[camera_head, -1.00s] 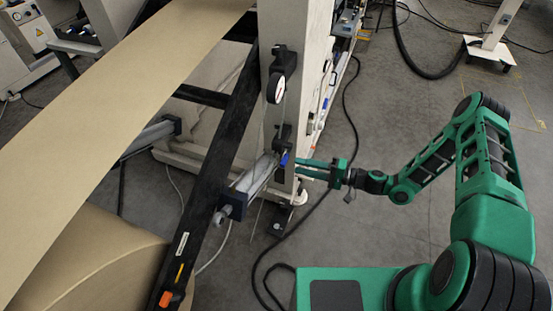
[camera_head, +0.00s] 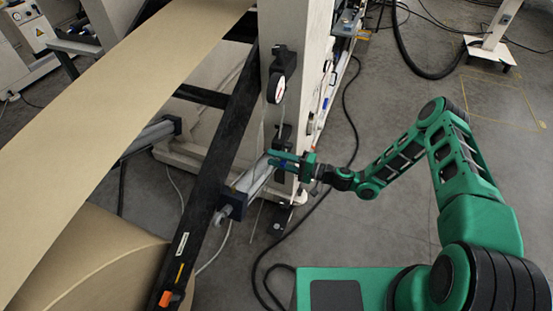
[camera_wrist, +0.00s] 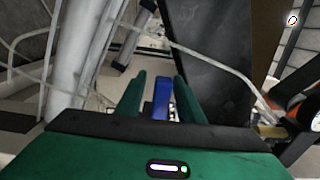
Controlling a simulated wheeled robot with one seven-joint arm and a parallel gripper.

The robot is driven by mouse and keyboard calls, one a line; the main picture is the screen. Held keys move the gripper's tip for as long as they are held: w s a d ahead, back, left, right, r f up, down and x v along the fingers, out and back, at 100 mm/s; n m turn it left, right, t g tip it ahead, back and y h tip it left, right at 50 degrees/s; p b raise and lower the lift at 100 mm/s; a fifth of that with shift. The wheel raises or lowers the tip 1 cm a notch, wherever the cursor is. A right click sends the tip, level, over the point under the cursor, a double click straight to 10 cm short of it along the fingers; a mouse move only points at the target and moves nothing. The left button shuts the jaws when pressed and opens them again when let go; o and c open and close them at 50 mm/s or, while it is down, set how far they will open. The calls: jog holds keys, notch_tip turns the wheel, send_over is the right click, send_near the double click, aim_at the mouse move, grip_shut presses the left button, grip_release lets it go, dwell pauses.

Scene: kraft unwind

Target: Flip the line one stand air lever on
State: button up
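The blue air lever (camera_wrist: 162,98) stands between my two green fingers in the wrist view. In the head view, a small blue part of the lever (camera_head: 283,165) shows beside my fingers, low on the white machine post. My gripper (camera_head: 270,158) reaches in from the right at the post. In the wrist view my gripper (camera_wrist: 158,80) is open, with a finger on each side of the lever. A gap shows on the lever's left; the right finger is very close, and I cannot tell whether it touches.
A round gauge (camera_head: 276,90) is on the white post (camera_head: 300,50) above the lever. A dark slanted beam (camera_head: 215,160) and brown kraft web (camera_head: 110,120) lie to the left. A black cable (camera_head: 345,130) crosses the floor. Open floor lies to the right.

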jog(key=shift+w+a, duration=0.1)
jog(key=shift+a, duration=0.15)
